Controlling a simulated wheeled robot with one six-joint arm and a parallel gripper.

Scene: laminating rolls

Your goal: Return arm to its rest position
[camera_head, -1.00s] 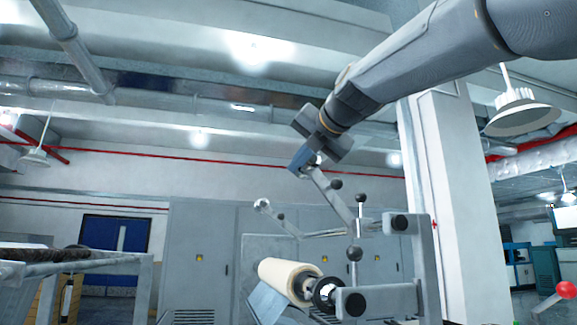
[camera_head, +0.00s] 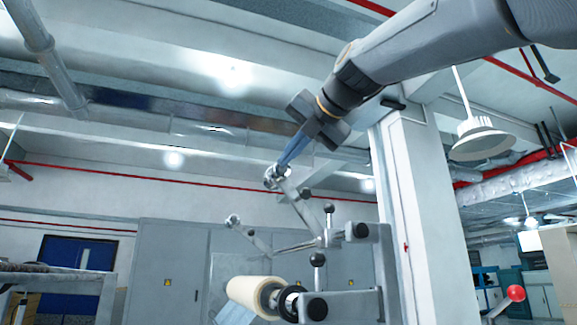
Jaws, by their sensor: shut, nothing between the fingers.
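My arm reaches in from the upper right and slants down to the left. My gripper (camera_head: 279,170) is at its end, in the middle of the view, with its blue-grey fingers pointing down and left. The fingers look closed together and hold nothing. The fingertips appear near the upper end of a grey lever bar of the laminating machine (camera_head: 330,242); I cannot tell whether they touch it. A cream roll (camera_head: 250,292) sits on the machine's lower shaft, below the gripper.
A white pillar (camera_head: 412,215) stands just right of the machine. Grey cabinets (camera_head: 165,270) line the back. A lamp (camera_head: 482,140) hangs at the right. A red-knobbed lever (camera_head: 515,293) is at lower right. A metal table (camera_head: 55,282) stands at lower left.

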